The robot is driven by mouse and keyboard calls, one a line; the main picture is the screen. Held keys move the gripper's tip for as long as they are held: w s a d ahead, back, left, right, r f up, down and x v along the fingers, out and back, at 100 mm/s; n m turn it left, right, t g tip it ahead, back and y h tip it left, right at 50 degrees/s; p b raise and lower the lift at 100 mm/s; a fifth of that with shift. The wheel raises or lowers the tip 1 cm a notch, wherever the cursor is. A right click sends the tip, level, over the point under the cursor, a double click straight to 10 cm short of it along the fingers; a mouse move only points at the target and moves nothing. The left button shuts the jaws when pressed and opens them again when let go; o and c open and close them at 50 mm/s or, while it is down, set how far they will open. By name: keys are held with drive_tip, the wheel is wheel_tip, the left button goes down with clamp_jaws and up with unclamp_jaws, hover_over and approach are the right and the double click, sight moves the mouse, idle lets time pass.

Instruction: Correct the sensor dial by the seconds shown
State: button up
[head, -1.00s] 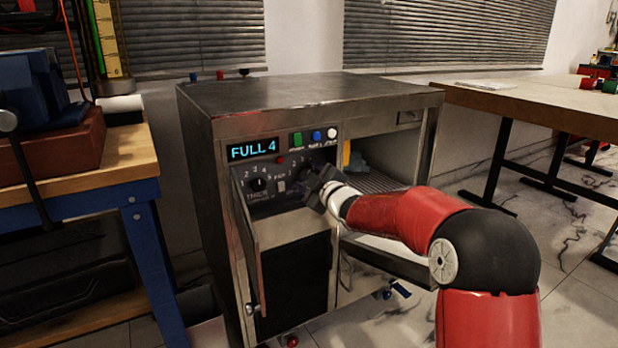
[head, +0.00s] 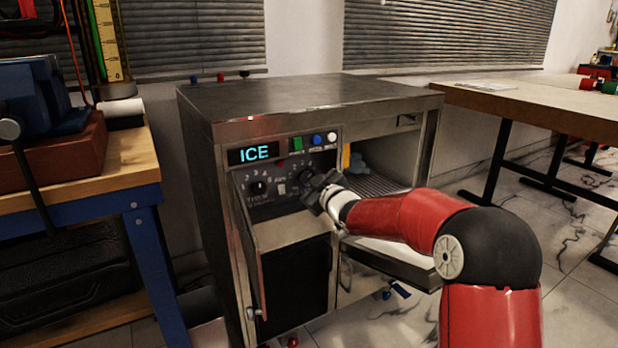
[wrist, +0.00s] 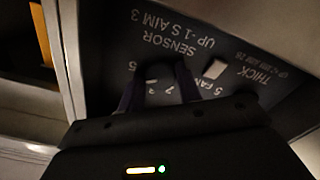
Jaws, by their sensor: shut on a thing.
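My gripper (head: 313,188) is at the right dial on the control panel (head: 290,205), with its jaws shut on the sensor dial. In the wrist view, the gripper (wrist: 158,88) has one finger on each side of the sensor dial (wrist: 160,84); its pointer cannot be made out. The upside-down label (wrist: 168,45) reads "SENSOR", "UP -1 S AIM 3". The display (head: 253,153) reads "ICE". A second dial (head: 259,187) sits at the left of the panel. The light switch (wrist: 215,69) shows beside the sensor dial.
The grey machine cabinet (head: 300,97) has green (head: 297,142), blue (head: 316,138) and white (head: 332,136) buttons above the dials. An open door flap (head: 247,235) stands at the panel's left. A workbench (head: 130,170) is at the left and a table (head: 530,97) at the right.

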drive_tip(key=shift+m+p, duration=0.8)
drive_tip(key=shift+m, duration=1.4)
drive_tip(key=shift+f, duration=0.1)
drive_tip(key=o, duration=1)
drive_tip(key=v, duration=0.7)
drive_tip(key=shift+s+d, duration=0.25)
drive_tip(key=shift+s, duration=0.1)
